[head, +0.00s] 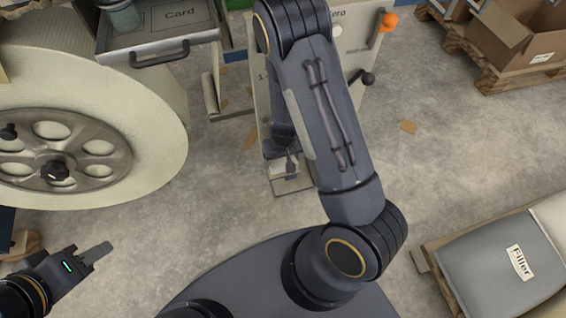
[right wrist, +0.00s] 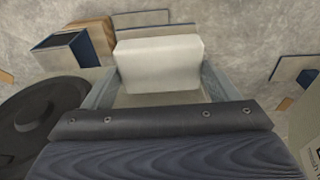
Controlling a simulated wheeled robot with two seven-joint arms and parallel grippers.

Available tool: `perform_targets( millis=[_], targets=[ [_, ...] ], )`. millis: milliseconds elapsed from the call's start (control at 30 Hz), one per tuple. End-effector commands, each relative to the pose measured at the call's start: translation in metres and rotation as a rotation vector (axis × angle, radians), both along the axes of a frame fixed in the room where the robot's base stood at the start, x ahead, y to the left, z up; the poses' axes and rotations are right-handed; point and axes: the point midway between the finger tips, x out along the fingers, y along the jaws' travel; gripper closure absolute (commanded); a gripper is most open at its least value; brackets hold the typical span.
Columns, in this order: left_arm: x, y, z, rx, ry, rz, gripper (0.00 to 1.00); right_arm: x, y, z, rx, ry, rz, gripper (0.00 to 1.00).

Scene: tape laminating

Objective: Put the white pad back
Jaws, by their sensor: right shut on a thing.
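The white pad (right wrist: 158,62) is a pale block with rounded edges, seen close up in the right wrist view. My right gripper (right wrist: 157,88) is shut on it, with a grey finger at each side of the pad.
A large cream roll (head: 145,120) with a grey spoked hub (head: 60,160) stands at the left. A tray marked Card (head: 165,35) is above it. A Filler sack (head: 490,270) lies at lower right, and a cardboard box (head: 510,40) sits at upper right. Floor between is mostly clear.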

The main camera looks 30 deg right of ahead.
Motion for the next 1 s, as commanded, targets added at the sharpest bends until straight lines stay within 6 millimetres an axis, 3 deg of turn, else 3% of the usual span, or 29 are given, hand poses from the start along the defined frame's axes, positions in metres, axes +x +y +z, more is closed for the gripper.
perform_targets(
  millis=[167,367,567,600,733,1000],
  targets=[
    [0.000,0.000,-0.006,0.000,0.000,0.000,0.64,0.006,-0.005,-0.011,-0.001,0.000,-0.002,0.37],
    [0.000,0.000,-0.019,0.000,0.000,0.000,0.64,0.008,-0.006,-0.038,0.001,0.002,-0.002,0.37],
    [0.000,0.000,-0.017,0.000,0.000,0.000,0.64,0.009,-0.006,-0.038,0.000,0.000,0.000,0.40],
    [0.000,0.000,-0.017,0.000,0.000,0.000,0.64,0.009,-0.006,-0.038,0.000,0.000,0.000,0.16],
    [0.000,0.000,-0.017,0.000,0.000,0.000,0.64,0.008,-0.006,-0.038,0.000,0.000,0.000,0.00],
    [0.000,0.000,-0.021,0.000,0.000,0.000,0.64,0.008,-0.006,-0.042,0.000,0.000,-0.001,0.00]
  ],
)
